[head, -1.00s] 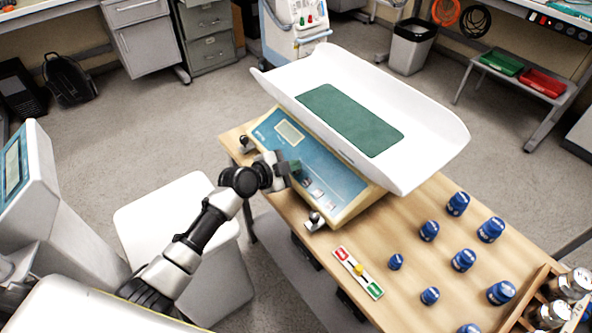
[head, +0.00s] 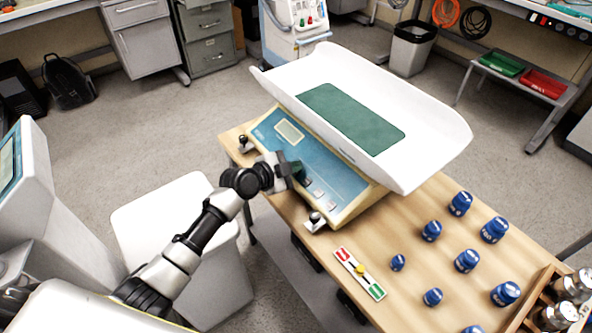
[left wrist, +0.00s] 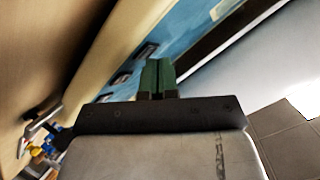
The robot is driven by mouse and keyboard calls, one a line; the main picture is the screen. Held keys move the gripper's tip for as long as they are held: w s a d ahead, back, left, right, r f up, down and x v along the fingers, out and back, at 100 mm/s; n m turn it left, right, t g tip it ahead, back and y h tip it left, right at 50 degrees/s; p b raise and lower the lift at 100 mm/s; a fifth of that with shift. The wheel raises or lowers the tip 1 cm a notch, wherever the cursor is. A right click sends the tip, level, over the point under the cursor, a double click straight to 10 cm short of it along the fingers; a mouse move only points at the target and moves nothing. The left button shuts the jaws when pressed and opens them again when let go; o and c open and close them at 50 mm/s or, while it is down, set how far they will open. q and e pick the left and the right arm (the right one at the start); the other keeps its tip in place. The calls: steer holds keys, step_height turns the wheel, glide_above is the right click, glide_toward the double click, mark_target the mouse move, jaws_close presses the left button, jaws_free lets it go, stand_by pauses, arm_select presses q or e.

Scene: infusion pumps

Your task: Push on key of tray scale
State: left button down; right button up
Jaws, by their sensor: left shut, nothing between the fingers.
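The tray scale has a white curved tray (head: 432,122) with a green mat (head: 350,117), above a base with a sloped blue control panel (head: 341,180). The panel carries a small display (head: 289,131) and a row of keys (head: 319,193). My left gripper (head: 298,170) is shut and empty, its dark green fingertips at the panel beside the keys. In the left wrist view the closed green fingers (left wrist: 158,76) point at the blue panel (left wrist: 180,38), with keys (left wrist: 122,78) to their left. Whether the tips touch a key I cannot tell. My right gripper is out of view.
The scale stands on a wooden table (head: 420,240). Small metal feet (head: 315,221) stick out at the base's front. A white bin-like box (head: 175,232) stands below my left arm.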

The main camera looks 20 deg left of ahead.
arm_select(q)
steer(key=shift+r, duration=0.1)
steer(key=shift+s+a+r+p, duration=0.2)
steer(key=shift+r+p, duration=0.15)
steer(key=shift+r, duration=0.1)
steer(key=r+p, duration=0.1)
steer(key=s+a+r+p, duration=0.1)
steer(key=r+p, duration=0.2)
steer(key=r, duration=0.1)
steer(key=shift+s+a+r, duration=0.2)
steer(key=shift+s+r, duration=0.05)
steer(key=shift+s, duration=0.15)
stand_by(0.3)
